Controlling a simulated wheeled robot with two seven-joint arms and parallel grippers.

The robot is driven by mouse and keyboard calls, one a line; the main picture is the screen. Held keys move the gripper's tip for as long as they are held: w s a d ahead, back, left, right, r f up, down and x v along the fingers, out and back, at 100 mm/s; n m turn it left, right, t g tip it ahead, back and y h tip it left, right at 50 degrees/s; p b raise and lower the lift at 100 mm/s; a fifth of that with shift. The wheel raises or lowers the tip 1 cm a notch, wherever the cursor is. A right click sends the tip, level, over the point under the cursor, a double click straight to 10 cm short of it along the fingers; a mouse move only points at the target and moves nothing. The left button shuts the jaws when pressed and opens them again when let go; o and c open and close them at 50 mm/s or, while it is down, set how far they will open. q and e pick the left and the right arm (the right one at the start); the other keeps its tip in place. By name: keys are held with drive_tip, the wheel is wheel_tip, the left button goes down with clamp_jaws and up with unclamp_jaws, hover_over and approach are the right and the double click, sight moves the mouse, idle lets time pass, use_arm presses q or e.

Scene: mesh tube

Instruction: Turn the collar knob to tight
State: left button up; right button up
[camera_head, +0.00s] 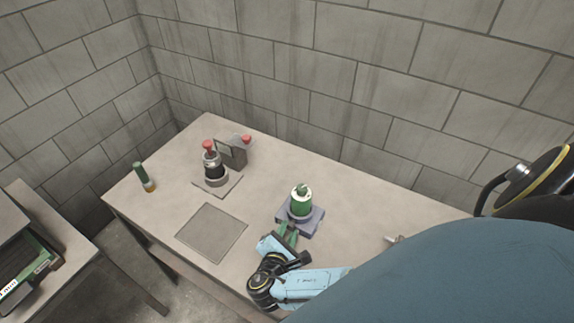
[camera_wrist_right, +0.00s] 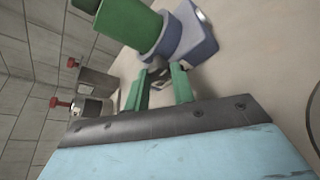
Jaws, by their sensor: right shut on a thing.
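A green-and-white cylinder (camera_head: 301,202) stands upright in a blue-grey base (camera_head: 313,221) right of the table's middle. In the right wrist view the same green cylinder (camera_wrist_right: 130,24) and base (camera_wrist_right: 192,32) show close up. My right gripper (camera_head: 289,232) is at the front of the base. Its two green fingers (camera_wrist_right: 163,84) are shut on a small dark grey collar knob (camera_wrist_right: 158,67) at the cylinder's foot. The fingers partly hide the knob, and I cannot read any mark on it. My left gripper is not in view.
A dark device with a red knob (camera_head: 209,146) stands on a plate, with a grey block (camera_head: 237,152) behind it. A green tube with an orange end (camera_head: 144,176) stands far left. A flat square panel (camera_head: 211,232) lies front left. A small object (camera_head: 393,239) lies right. Block walls close the back.

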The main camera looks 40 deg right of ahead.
drive_tip(key=shift+f+m+t, duration=0.1)
drive_tip(key=shift+m+t, duration=0.2)
drive_tip(key=shift+m, duration=0.1)
idle(0.3)
drive_tip(key=o, duration=1)
drive_tip(key=v, duration=1.3)
drive_tip(key=shift+s+a, duration=0.15)
drive_tip(key=shift+a, duration=0.05)
